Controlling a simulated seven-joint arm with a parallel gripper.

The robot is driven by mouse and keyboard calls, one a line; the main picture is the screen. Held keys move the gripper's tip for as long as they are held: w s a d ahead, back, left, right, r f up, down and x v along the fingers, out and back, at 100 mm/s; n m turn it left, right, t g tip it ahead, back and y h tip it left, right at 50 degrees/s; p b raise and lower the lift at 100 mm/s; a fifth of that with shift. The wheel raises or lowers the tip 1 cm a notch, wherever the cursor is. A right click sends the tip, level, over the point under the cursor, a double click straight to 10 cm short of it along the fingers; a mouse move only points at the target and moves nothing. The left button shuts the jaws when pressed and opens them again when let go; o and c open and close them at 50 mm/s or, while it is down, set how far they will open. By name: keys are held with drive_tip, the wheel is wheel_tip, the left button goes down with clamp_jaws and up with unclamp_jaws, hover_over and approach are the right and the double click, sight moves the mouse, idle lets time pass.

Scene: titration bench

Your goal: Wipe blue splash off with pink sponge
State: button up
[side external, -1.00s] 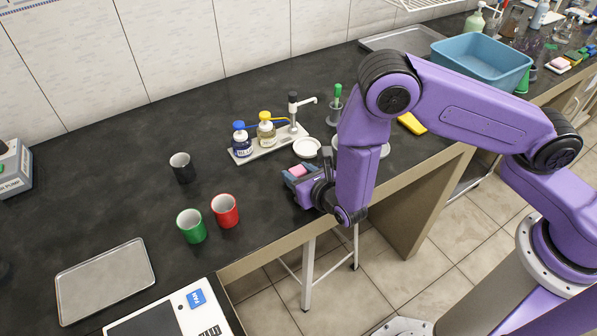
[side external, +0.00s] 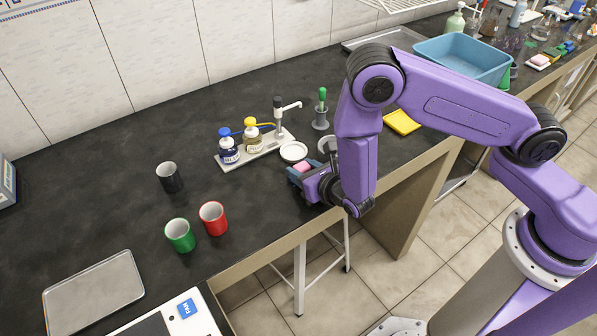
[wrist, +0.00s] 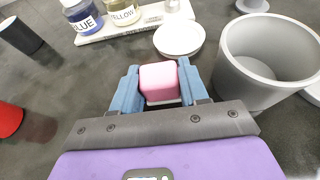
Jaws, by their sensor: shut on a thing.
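The pink sponge (side external: 303,167) is held between the blue fingers of my gripper (side external: 299,175), low over the black bench near its front edge. In the wrist view the sponge (wrist: 159,82) sits between both fingertips of my gripper (wrist: 158,88). I cannot tell whether the sponge touches the bench. I cannot make out a blue splash in either current view; it may be hidden under the sponge or gripper.
A white dish (side external: 293,151) lies just beyond the sponge, and a grey cup (wrist: 266,60) stands close on the right. The blue bottle (side external: 229,152) and yellow bottle (side external: 253,138) stand behind. Red (side external: 213,219), green (side external: 180,236) and black (side external: 169,177) cups stand left.

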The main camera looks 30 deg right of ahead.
sight(286, 187)
drive_tip(key=shift+d+f, duration=0.15)
drive_tip(key=shift+d, duration=1.35)
drive_tip(key=shift+a, duration=0.1)
drive_tip(key=shift+a, duration=3.9)
drive_tip(key=shift+r, duration=3.05)
drive_tip(key=shift+r, duration=0.15)
drive_tip(key=shift+d+r, duration=0.1)
drive_tip(key=shift+r, duration=1.3)
